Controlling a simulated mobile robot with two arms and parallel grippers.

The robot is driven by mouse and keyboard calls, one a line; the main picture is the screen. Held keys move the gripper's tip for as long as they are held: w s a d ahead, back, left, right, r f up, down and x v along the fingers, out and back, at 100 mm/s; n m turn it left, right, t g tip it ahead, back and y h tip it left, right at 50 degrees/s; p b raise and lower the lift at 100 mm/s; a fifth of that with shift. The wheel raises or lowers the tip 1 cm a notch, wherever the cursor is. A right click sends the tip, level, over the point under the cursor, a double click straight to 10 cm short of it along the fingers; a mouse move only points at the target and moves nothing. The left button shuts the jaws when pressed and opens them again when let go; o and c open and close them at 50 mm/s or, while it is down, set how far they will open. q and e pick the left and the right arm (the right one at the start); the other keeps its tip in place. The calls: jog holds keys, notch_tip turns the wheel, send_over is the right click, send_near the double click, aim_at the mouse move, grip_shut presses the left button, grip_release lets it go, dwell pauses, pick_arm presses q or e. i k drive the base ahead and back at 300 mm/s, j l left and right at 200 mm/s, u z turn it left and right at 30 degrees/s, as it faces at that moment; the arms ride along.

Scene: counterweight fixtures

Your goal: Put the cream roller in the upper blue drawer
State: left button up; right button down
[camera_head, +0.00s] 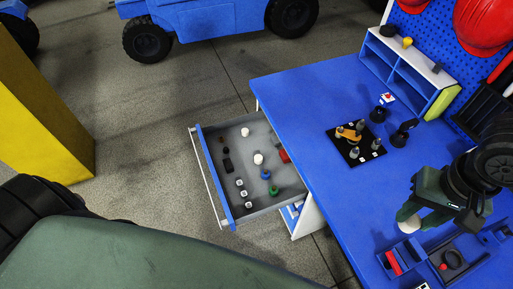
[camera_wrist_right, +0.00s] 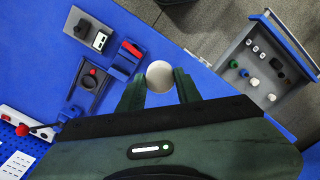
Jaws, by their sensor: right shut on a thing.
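The cream roller (camera_head: 408,225) is between the fingertips of my right gripper (camera_head: 407,214), over the near right part of the blue worktop. In the right wrist view the roller (camera_wrist_right: 160,76) shows as a pale round end between the two green fingers of the right gripper (camera_wrist_right: 158,82), which is shut on it. The blue-fronted drawer (camera_head: 215,180) stands pulled out at the left side of the bench, with several small items inside. The drawer (camera_wrist_right: 295,38) also shows at the right wrist view's upper right. My left gripper is not in view.
The blue worktop (camera_head: 300,95) is mostly clear between gripper and drawer. A black board (camera_head: 356,144) with upright parts stands mid-bench. Small fixtures, one with a red block (camera_head: 393,262), lie near the gripper. A blue shelf (camera_head: 405,68) stands behind. A yellow block (camera_head: 50,120) is at left.

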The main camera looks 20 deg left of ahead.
aim_at(252, 147)
jog(key=i+j, duration=0.15)
jog(key=j, duration=0.25)
jog(key=i+j+z, duration=0.1)
jog(key=j, duration=0.3)
jog(key=i+j, duration=0.15)
jog(key=j, duration=0.25)
jog(key=i+j+z, duration=0.1)
jog(key=j, duration=0.3)
jog(key=i+j, duration=0.15)
jog(key=j, duration=0.25)
jog(key=i+j+z, duration=0.1)
jog(key=j, duration=0.3)
jog(key=i+j, duration=0.1)
jog(key=j, duration=0.3)
